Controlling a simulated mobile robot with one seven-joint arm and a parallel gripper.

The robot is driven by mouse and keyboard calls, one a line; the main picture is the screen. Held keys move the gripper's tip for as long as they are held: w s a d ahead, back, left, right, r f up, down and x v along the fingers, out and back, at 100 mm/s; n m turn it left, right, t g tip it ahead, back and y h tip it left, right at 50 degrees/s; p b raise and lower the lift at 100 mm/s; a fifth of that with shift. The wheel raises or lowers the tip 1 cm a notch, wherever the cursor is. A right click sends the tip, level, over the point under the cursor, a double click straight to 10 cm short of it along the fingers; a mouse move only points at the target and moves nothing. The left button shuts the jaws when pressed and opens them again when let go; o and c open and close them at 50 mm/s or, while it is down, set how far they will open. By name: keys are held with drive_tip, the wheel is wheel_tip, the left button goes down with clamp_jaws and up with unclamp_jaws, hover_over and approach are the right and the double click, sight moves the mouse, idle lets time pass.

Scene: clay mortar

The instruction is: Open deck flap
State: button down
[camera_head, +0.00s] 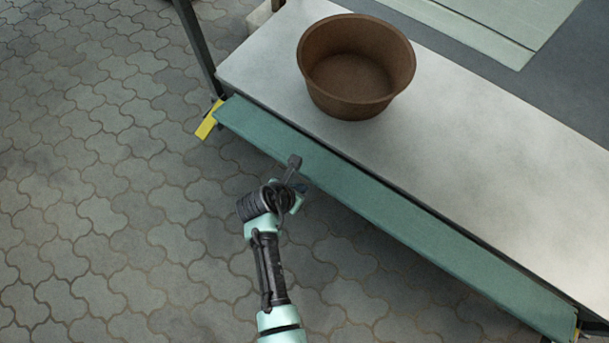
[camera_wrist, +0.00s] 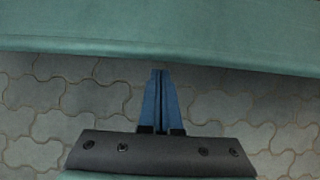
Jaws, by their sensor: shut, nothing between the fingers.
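A long green flap (camera_head: 400,218) runs along the front edge of a pale deck (camera_head: 470,140) in the head view. It also fills the top of the wrist view (camera_wrist: 160,28). My gripper (camera_head: 301,188) is at the flap's lower front edge, left of its middle, partly hidden by my wrist. In the wrist view its blue fingers (camera_wrist: 160,76) are together and empty, with their tips close to the flap's near edge. I cannot tell whether they touch it.
A brown round bowl (camera_head: 356,100) stands on the deck behind the flap. A yellow piece (camera_head: 208,120) and a dark post (camera_head: 197,45) are at the flap's left end. Paved floor (camera_head: 100,200) lies open to the left and in front.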

drive_tip(key=p+v, duration=0.7)
drive_tip(key=v, duration=0.3)
drive_tip(key=shift+s, duration=0.25)
drive_tip(key=shift+a+f, duration=0.15)
